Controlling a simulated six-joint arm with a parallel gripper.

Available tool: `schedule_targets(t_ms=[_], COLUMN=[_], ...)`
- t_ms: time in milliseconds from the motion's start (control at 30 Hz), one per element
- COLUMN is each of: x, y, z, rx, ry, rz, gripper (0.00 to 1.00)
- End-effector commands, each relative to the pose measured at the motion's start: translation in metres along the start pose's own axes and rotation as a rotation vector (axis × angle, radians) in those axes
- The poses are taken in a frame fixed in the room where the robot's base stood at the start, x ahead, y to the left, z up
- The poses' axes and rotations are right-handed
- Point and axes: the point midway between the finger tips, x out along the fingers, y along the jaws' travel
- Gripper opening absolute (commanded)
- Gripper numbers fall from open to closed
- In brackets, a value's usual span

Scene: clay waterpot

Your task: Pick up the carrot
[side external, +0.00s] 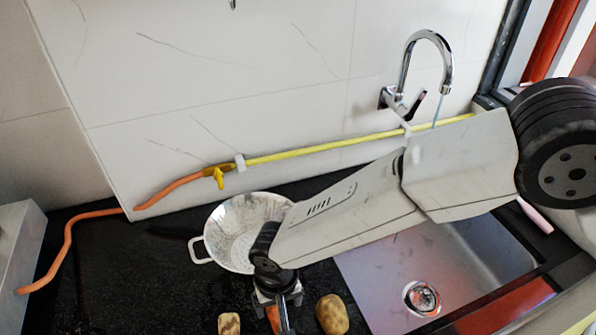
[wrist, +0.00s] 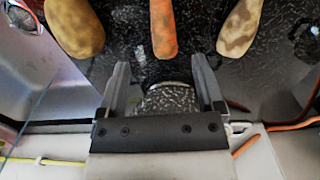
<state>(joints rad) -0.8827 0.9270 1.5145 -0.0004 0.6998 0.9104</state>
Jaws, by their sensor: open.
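The orange carrot (wrist: 163,28) lies on the black speckled counter, its near end just beyond my gripper's fingertips in the wrist view and its far end cut off by the frame. My gripper (wrist: 158,64) is open and empty, with the carrot lined up between its two fingers. In the side external view my gripper (side external: 280,302) points down at the counter's front. Only a small orange part of the carrot (side external: 272,319) shows there, beside a finger, the rest hidden or out of frame.
A brown potato (wrist: 75,28) lies left of the carrot and a paler, patchy one (wrist: 240,28) lies right of it. A steel sink (side external: 470,262) and tap (side external: 428,38) are at right.

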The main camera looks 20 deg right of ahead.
Motion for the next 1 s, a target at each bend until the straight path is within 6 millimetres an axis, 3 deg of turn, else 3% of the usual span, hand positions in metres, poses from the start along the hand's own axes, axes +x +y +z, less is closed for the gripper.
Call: schedule_targets(t_ms=[1000], x=[0.039], y=[-0.003], z=[0.002], rx=[0.000], ry=[-0.001], rz=[0.001], gripper=[0.86])
